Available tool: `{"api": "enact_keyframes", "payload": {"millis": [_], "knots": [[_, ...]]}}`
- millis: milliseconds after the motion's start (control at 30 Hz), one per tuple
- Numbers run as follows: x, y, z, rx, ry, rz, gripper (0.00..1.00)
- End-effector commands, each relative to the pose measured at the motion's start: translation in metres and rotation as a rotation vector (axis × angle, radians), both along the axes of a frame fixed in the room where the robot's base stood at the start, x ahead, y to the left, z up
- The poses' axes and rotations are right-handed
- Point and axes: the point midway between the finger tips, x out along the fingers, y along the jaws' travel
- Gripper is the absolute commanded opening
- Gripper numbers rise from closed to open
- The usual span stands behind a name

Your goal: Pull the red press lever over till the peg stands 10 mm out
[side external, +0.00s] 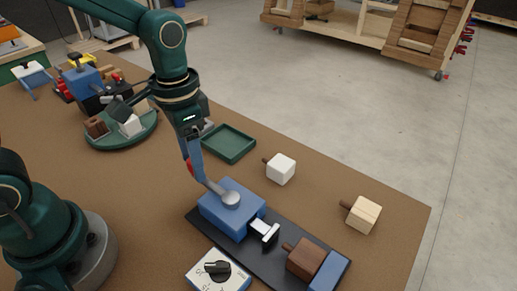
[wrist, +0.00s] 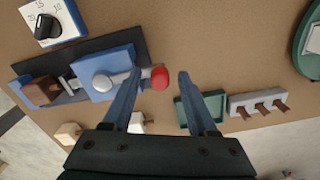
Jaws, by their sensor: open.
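The press is a blue housing (side external: 232,212) on a black base plate (side external: 200,222). Its silver lever (wrist: 118,81) runs from a round hub to a red knob (wrist: 160,79); in the side view the knob is mostly hidden behind my gripper. A white-faced ram (side external: 264,232) points at a dark brown block (side external: 306,259), whose peg (side external: 288,247) sticks out towards it. The ram and peg look close; contact is unclear. A blue stop (side external: 330,273) backs the block. My gripper (wrist: 159,74) is open, its fingers either side of the red knob, the left finger nearer.
A white dial box (side external: 205,277) with a black knob stands beside the press. A green tray (side external: 229,143), a white pegged block (side external: 281,169) and a pale wood pegged block (side external: 363,215) lie beyond. A green round stand (side external: 120,141) holds blocks at left.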

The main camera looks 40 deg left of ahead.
Motion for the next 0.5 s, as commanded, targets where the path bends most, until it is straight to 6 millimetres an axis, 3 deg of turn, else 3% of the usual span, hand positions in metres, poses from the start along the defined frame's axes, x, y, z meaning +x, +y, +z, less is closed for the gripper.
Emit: {"api": "enact_keyframes", "payload": {"millis": [300, 333, 467, 500], "knots": [[0.0, 0.0001, -0.0051, 0.0, -0.001, 0.0, 0.58], [0.0, 0.0001, -0.005, 0.0, -0.001, 0.0, 0.55], [-0.0001, 0.0001, -0.0049, 0.0, -0.001, 0.0, 0.05], [-0.0001, 0.0001, -0.0048, 0.0, -0.001, 0.0, 0.0]]}}
